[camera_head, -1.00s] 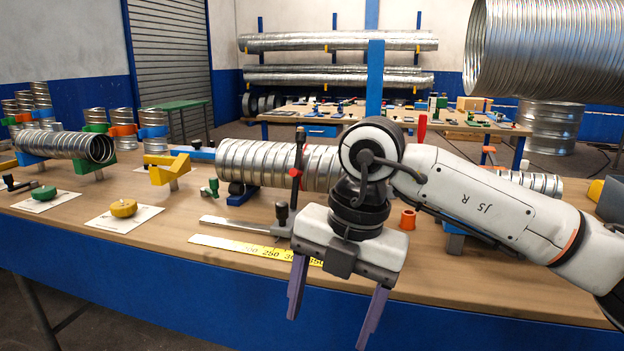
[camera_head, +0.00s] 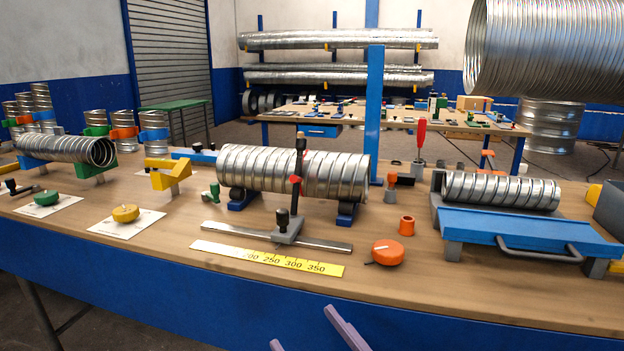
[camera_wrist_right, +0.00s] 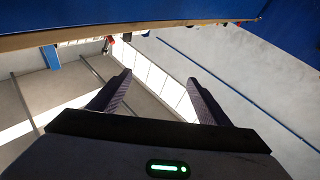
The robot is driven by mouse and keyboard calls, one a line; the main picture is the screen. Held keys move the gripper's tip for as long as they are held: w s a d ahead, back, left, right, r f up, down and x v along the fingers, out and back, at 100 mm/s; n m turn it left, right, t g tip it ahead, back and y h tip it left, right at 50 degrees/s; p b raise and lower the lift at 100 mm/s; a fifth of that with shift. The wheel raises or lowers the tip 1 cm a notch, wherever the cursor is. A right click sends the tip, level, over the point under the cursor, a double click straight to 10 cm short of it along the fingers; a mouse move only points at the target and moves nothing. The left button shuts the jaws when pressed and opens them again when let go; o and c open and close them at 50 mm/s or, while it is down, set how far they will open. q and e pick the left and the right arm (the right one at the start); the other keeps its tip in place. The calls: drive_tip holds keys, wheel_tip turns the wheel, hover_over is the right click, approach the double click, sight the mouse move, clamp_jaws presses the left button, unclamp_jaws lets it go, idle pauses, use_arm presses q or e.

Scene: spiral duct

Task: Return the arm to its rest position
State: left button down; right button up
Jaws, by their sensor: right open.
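My right gripper (camera_head: 312,335) shows only as two purple fingertips at the bottom edge of the head view, in front of the workbench's blue front panel. In the right wrist view its fingers (camera_wrist_right: 158,95) stand apart with nothing between them. The rest of the right arm is out of the head view. My left gripper is not in view. On the workbench (camera_head: 150,200), a spiral duct (camera_head: 290,172) lies on blue supports. A measuring stop (camera_head: 288,228) stands in front of it beside a yellow ruler (camera_head: 270,259).
An orange knob (camera_head: 388,253) sits near the bench's front edge. A blue tray with a handle (camera_head: 530,232) stands at the right before a shorter duct (camera_head: 500,190). Yellow (camera_head: 126,213) and green (camera_head: 46,196) knobs sit at the left. The bench edge (camera_wrist_right: 130,27) shows in the wrist view.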

drive_tip(key=s+d+f+m+g+h, duration=0.1)
drive_tip(key=d+f+m+h, duration=0.15)
drive_tip(key=f, duration=0.35)
drive_tip(key=s+d+f+m+h, duration=0.2)
drive_tip(key=d+f+h, duration=0.2)
drive_tip(key=f, duration=0.2)
drive_tip(key=s+d+f+m+g+h, duration=0.1)
drive_tip(key=s+d+f+g+h, duration=0.1)
drive_tip(key=s+f, duration=0.6)
drive_tip(key=s+d+f+m+g+h, duration=0.1)
drive_tip(key=s+d+f+g, duration=0.4)
drive_tip(key=f, duration=0.5)
drive_tip(key=s+d, duration=0.2)
drive_tip(key=s, duration=0.1)
drive_tip(key=shift+s+f+h+p, duration=0.25)
drive_tip(key=shift+s+h+p, duration=0.1)
drive_tip(key=shift+p, duration=0.05)
